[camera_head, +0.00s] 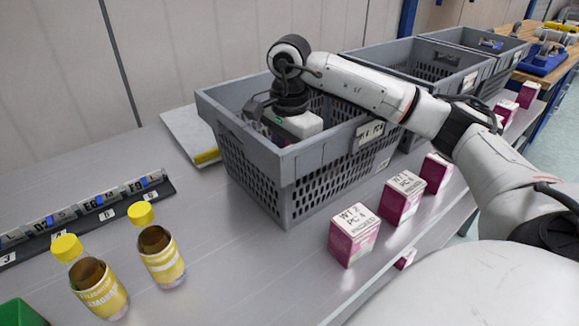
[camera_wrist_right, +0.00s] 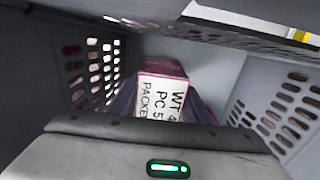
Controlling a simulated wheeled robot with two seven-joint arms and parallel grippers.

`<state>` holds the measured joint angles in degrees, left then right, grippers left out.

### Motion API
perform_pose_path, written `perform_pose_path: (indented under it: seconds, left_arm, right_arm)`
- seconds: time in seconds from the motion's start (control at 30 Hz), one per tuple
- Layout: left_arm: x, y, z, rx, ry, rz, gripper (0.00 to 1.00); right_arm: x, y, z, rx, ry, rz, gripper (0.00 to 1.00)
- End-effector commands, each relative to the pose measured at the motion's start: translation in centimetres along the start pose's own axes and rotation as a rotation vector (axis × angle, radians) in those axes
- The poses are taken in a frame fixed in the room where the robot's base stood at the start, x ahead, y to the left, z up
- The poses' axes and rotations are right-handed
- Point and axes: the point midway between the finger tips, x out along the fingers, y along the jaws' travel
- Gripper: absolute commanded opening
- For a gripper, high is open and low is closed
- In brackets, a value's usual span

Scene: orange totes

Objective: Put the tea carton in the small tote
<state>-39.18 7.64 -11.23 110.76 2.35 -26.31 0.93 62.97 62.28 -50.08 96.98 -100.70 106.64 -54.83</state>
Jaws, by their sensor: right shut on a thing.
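My right gripper (camera_head: 290,118) reaches down into the nearest grey tote (camera_head: 285,172); its fingertips are hidden by the tote wall in the head view. In the right wrist view a pink carton (camera_wrist_right: 163,88) with a white label on its top sits at the fingers of my right gripper, inside the perforated tote walls (camera_wrist_right: 285,105). The gripper is shut on this carton. Whether the carton touches the tote floor cannot be told. My left gripper is not in view.
Pink cartons with white tops (camera_head: 354,235) (camera_head: 402,196) stand in a row along the shelf's front edge. More grey totes (camera_head: 423,68) stand behind to the right. Two yellow-capped bottles (camera_head: 160,254) (camera_head: 98,287) and a numbered strip (camera_head: 95,214) are at left. The grey surface between is clear.

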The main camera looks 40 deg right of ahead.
Motion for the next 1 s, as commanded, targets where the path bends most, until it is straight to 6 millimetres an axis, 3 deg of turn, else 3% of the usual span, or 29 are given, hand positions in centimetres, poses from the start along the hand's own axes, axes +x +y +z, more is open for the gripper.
perform_pose_path:
  seconds: [0.23, 0.27, 0.37, 0.73, 0.87, 1.0]
  left_arm:
    - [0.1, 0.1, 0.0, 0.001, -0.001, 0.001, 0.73]
    - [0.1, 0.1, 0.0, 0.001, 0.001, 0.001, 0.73]
    - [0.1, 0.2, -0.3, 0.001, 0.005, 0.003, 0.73]
    - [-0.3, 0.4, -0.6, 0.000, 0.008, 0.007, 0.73]
    - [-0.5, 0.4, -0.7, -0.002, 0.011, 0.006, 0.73]
    - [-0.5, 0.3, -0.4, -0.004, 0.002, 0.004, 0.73]
  right_arm:
    - [0.5, 0.0, 0.0, 0.000, 0.000, -0.001, 0.15]
    - [0.5, 0.0, 0.0, 0.000, 0.000, 0.000, 0.46]
    - [0.5, 0.0, 0.0, 0.000, 0.000, 0.000, 0.61]
    - [-0.2, 0.0, 0.0, 0.000, 0.000, -0.001, 0.61]
    - [-1.9, -0.1, 0.1, -0.001, -0.002, -0.004, 0.61]
    - [-5.1, -0.1, 0.0, 0.000, -0.002, -0.006, 0.61]
